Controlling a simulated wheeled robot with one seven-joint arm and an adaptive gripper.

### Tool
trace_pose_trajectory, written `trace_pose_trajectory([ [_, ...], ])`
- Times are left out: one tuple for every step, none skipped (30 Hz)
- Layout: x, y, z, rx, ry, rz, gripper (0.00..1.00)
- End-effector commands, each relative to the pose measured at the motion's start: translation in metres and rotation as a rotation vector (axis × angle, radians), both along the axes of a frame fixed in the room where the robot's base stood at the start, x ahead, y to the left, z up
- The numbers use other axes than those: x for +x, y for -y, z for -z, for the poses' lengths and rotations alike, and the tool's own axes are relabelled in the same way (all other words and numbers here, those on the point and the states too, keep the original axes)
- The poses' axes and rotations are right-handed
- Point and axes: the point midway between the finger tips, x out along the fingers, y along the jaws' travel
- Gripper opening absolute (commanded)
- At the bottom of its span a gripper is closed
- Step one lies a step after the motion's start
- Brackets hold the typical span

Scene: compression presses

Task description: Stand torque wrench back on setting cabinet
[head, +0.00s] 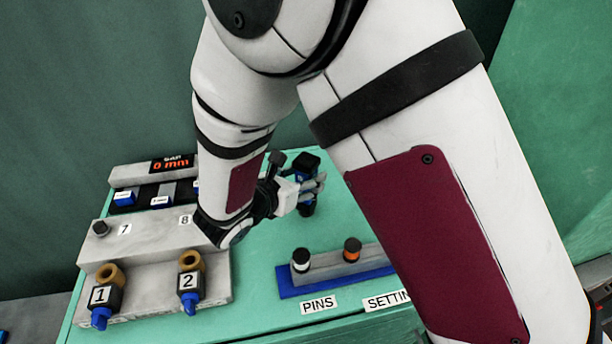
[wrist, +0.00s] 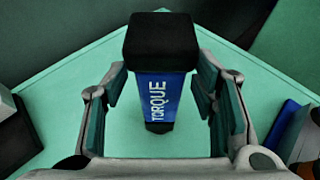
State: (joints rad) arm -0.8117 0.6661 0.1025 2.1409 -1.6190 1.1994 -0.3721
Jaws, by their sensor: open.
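The torque wrench (wrist: 167,98) is a blue body with a black block on top and the word TORQUE on its side. It stands upright on the green cabinet top (wrist: 62,92), close to a back corner. It also shows in the head view (head: 306,162), partly behind my fingers. My gripper (wrist: 160,82) is open, with one finger on each side of the wrench. In the wrist view a gap shows between each finger and the wrench. In the head view my gripper (head: 311,188) is low over the cabinet top, beside the wrench.
A grey fixture (head: 140,240) with parts marked 1 and 2 stands at the left. A "0 mm" display (head: 171,164) is behind it. A blue-based pin rack (head: 325,268) sits in front of my gripper. My arm hides the cabinet's right side.

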Motion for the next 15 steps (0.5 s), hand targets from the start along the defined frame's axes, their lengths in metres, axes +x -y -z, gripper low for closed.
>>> trace_pose_trajectory([
  [-0.008,-0.005,-0.004,0.001,0.000,-0.004,0.53],
  [-0.013,-0.008,-0.006,0.000,0.000,-0.005,0.53],
  [-0.020,-0.012,-0.010,0.001,0.000,-0.005,0.53],
  [-0.025,-0.015,-0.012,0.001,0.000,-0.005,0.53],
  [-0.031,-0.018,-0.015,0.000,0.000,-0.004,0.53],
  [-0.038,-0.021,-0.018,0.000,-0.001,-0.004,0.53],
  [-0.043,-0.024,-0.020,0.001,-0.001,-0.004,0.53],
  [-0.048,-0.027,-0.023,0.001,0.000,-0.005,0.53],
  [-0.054,-0.030,-0.026,0.001,0.001,-0.004,0.53],
  [-0.058,-0.032,-0.028,0.001,-0.001,-0.004,0.53],
  [-0.062,-0.035,-0.030,0.001,-0.001,-0.003,0.53],
  [-0.068,-0.037,-0.032,0.000,0.000,-0.003,0.53],
  [-0.071,-0.039,-0.034,-0.001,0.000,-0.004,0.53],
  [-0.074,-0.041,-0.035,0.000,0.000,-0.002,0.53],
  [-0.077,-0.042,-0.036,0.000,-0.001,-0.002,0.53],
])
